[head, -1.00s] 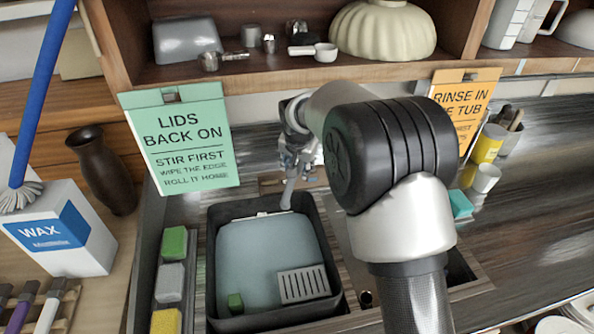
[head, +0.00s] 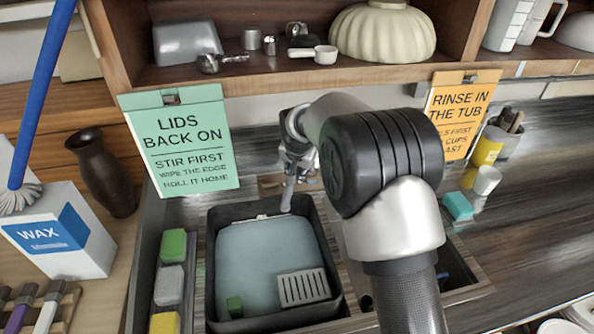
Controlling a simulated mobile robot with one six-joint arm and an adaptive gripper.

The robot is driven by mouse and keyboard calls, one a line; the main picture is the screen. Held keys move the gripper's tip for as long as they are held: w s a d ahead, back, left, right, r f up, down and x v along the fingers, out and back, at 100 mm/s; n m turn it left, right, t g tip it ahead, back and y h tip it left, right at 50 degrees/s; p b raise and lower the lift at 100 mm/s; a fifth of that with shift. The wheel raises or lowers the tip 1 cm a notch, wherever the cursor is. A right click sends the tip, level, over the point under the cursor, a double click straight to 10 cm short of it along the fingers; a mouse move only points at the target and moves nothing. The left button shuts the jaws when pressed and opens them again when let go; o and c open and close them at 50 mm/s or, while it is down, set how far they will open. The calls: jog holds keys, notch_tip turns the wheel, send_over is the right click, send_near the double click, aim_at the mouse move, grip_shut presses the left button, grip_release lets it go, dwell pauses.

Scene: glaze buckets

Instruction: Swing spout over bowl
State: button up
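My gripper (head: 297,158) is at the back edge of the sink, partly hidden behind my own arm. A slim light-grey piece that looks like the spout (head: 287,196) points down just below it, over the back edge of the left bowl. I cannot tell where gripper and spout meet, or whether the fingers are closed. The right bowl (head: 455,268) is dark and mostly hidden by my arm.
A green sign (head: 180,140) hangs left of my gripper and an orange sign (head: 461,115) hangs right. The shelf (head: 280,72) above holds a cream bowl (head: 384,32). Sponges (head: 169,285) line the sink's left side.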

grip_shut()
